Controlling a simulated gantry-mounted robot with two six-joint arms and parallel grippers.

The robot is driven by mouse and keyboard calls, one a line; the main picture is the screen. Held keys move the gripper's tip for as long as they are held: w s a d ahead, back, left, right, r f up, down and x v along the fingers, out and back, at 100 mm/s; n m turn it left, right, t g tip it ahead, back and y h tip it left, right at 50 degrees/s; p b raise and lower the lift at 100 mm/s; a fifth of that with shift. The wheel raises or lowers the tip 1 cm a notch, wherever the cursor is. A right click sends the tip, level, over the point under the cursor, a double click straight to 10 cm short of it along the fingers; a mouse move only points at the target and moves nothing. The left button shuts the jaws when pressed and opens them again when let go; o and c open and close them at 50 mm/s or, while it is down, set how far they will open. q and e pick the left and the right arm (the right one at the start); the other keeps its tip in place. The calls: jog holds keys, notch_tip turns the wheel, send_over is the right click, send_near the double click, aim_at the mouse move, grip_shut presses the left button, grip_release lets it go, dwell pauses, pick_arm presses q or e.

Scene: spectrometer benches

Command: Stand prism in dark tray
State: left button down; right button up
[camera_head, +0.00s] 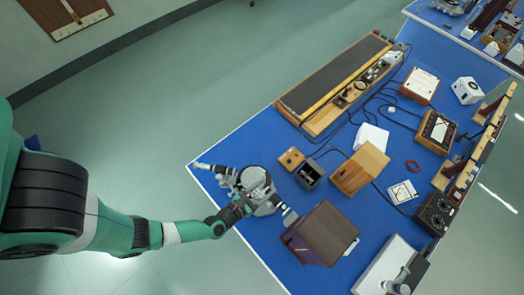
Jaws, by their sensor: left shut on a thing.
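My left gripper (246,204) reaches in from the left over the grey spectrometer (262,190) near the bench's left edge. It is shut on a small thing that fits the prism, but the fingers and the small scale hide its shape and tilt. A small dark open box (309,174), which looks like the dark tray, stands on the blue bench top to the right of the gripper. Its inside is too small to make out clearly. My right gripper is not in view.
A small wooden block (291,158) stands beside the dark box. A brown box (321,232) stands close below the spectrometer. A wooden box (360,170), a white block (371,136) and cables lie to the right. A long wooden rail (338,82) lies behind.

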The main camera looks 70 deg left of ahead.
pick_arm(q)
jog(key=shift+d+r+b, duration=0.25)
jog(key=shift+d+b, duration=0.25)
jog(key=shift+d, duration=0.1)
jog(key=shift+s+d+r, duration=0.2)
jog(key=shift+d, duration=0.3)
